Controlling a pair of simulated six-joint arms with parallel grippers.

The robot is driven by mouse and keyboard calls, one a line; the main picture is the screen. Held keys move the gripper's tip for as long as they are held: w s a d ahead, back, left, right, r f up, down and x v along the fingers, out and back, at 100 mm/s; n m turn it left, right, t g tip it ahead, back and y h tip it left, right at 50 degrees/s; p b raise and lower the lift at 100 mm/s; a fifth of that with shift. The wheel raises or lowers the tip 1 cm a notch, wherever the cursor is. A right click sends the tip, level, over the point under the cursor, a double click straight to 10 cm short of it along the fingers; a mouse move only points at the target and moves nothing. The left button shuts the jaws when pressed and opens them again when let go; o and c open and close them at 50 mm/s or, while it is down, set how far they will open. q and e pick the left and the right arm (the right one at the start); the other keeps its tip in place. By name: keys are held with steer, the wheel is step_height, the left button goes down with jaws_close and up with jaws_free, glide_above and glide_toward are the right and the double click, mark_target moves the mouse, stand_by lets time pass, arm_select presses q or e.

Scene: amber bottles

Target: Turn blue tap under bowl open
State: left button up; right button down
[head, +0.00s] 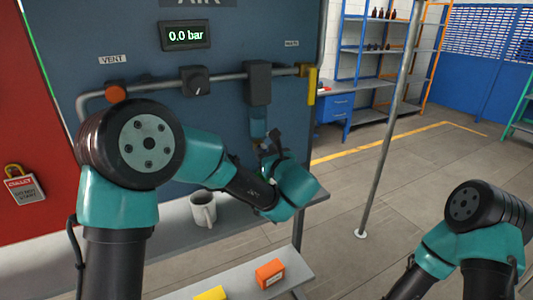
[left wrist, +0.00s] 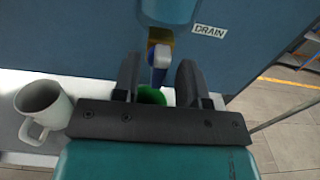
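The bowl (head: 258,123) is a translucent blue cup under a dark filter housing (head: 258,82) on the pipe. In the left wrist view the bowl (left wrist: 168,10) is at the top, beside a DRAIN label (left wrist: 209,31). The blue tap (left wrist: 161,56) hangs below it, with a brassy part behind. My left gripper (left wrist: 158,78) is open, with one dark finger on each side of the tap and gaps between. In the head view my left gripper (head: 268,150) is just under the bowl, and the tap is hard to make out. My right gripper is out of frame; only its arm shows.
A grey mug (head: 203,209) stands on the shelf below the panel; it also shows in the left wrist view (left wrist: 42,105). A green part (left wrist: 151,96) sits low between the fingers. The gauge (head: 186,36) reads 0.0 bar. An orange box (head: 270,273) lies in front.

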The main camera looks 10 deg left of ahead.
arm_select(q)
jaws_close()
steer(key=shift+n, duration=0.6)
steer(key=n, duration=0.3)
steer(key=shift+a+n, duration=0.1)
steer(key=shift+n, duration=0.2)
steer(key=n, duration=1.3)
steer(key=shift+s+a+f, duration=0.1)
steer(key=shift+s+f, duration=0.05)
steer(key=shift+f, duration=0.05)
